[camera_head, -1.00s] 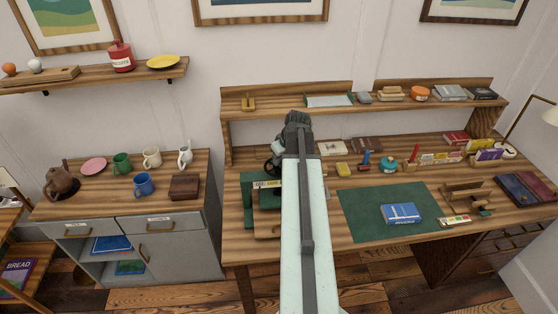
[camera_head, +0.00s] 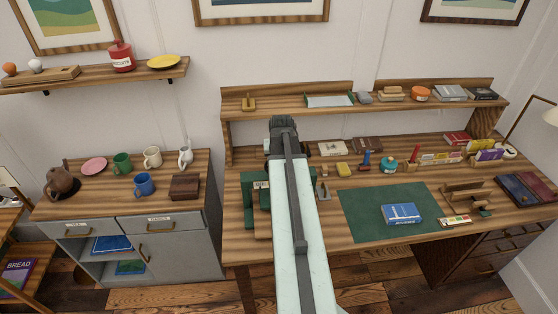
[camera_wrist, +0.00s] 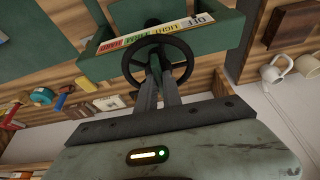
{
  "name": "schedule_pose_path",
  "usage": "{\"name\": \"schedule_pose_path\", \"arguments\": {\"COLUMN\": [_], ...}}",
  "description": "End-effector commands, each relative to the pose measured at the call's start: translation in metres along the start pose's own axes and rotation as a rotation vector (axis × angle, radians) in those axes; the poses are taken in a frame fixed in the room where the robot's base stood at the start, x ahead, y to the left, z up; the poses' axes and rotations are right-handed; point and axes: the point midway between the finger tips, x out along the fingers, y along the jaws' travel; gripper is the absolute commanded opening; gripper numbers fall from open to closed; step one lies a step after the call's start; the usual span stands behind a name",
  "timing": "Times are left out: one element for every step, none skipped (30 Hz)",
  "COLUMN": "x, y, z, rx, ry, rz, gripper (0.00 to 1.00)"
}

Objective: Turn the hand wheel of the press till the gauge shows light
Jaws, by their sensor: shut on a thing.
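The green press (camera_head: 248,213) stands at the left part of the desk, largely covered by my arm in the head view. In the wrist view its frame (camera_wrist: 229,31) crosses the top. The dark hand wheel (camera_wrist: 187,49) is in front of it. My gripper (camera_wrist: 156,72) is shut on the hand wheel, its fingers reaching inside the rim near the hub. The gauge strip (camera_wrist: 150,33) has white, yellow, green and red parts and appears upside down. OFF is at the right end and LIGHT is on yellow beside it. I cannot make out the pointer.
A green mat (camera_head: 365,225) with a blue book (camera_head: 401,214) lies right of the press. Several small items stand along the desk's back. A grey cabinet (camera_head: 190,250) with mugs and a wooden box (camera_head: 184,187) stands to the left.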

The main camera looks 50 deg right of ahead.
Motion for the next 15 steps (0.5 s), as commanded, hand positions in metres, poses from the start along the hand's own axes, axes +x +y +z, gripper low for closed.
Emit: {"name": "schedule_pose_path", "arguments": {"x": [0.0, 0.0, 0.0, 0.0, 0.0, 0.0, 0.0, 0.0, 0.0, 0.0, 0.0, 0.0, 0.0, 0.0, 0.0], "y": [-0.0006, -0.0007, -0.0009, -0.001, -0.0009, -0.0009, -0.0008, -0.0008, -0.0007, -0.0007, -0.0007, -0.0008, -0.0008, -0.0008, -0.0008], "z": [0.0, 0.0, 0.0, 0.0, 0.0, 0.0, 0.0, 0.0, 0.0, 0.0, 0.0, 0.0, 0.0, 0.0, 0.0001], "rx": [0.017, 0.028, 0.041, 0.05, 0.057, 0.067, 0.072, 0.076, 0.081, 0.084, 0.087, 0.089, 0.09, 0.091, 0.091], "ry": [0.0, 0.0, 0.0, 0.0, 0.0, 0.0, -0.001, -0.001, -0.001, -0.001, -0.001, -0.001, -0.001, -0.001, -0.001], "rz": [0.008, 0.013, 0.018, 0.021, 0.024, 0.028, 0.031, 0.033, 0.035, 0.036, 0.037, 0.037, 0.038, 0.038, 0.038], "gripper": [0.0, 0.0, 0.0, 0.0, 0.0, 0.0, 0.0, 0.0, 0.0, 0.0, 0.0, 0.0, 0.0, 0.0, 0.0]}}
